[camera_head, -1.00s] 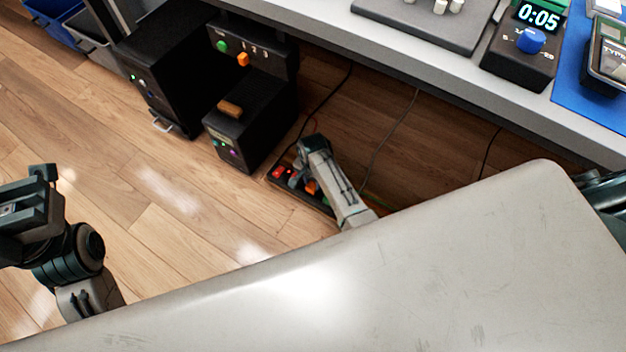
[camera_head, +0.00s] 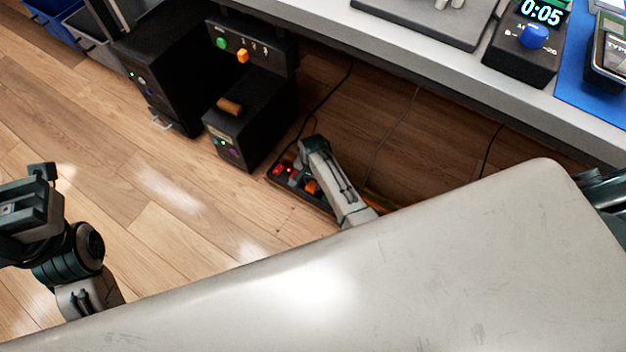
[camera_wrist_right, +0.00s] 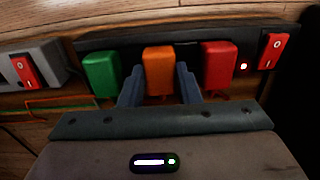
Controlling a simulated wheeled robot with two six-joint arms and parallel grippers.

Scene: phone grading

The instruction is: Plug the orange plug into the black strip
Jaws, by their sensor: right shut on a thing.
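The black strip (camera_head: 325,204) lies on the floor under the bench, partly hidden by my right arm. In the right wrist view the black strip (camera_wrist_right: 270,30) holds a green plug (camera_wrist_right: 102,74), the orange plug (camera_wrist_right: 158,70) and a red plug (camera_wrist_right: 219,66) side by side. My right gripper (camera_wrist_right: 160,82) is shut on the orange plug, which sits against the strip between the other two. Whether its pins are fully in is hidden. In the head view the orange plug (camera_head: 311,187) shows beside my right gripper. My left gripper (camera_head: 28,205) is away at the left, apart from everything.
A red switch (camera_wrist_right: 272,51) and a lit lamp (camera_wrist_right: 243,66) are at the strip's right end in the wrist view. A grey strip (camera_wrist_right: 40,62) with a red switch lies at left. Black boxes (camera_head: 262,110) stand beside the strip; the bench (camera_head: 420,70) overhangs it.

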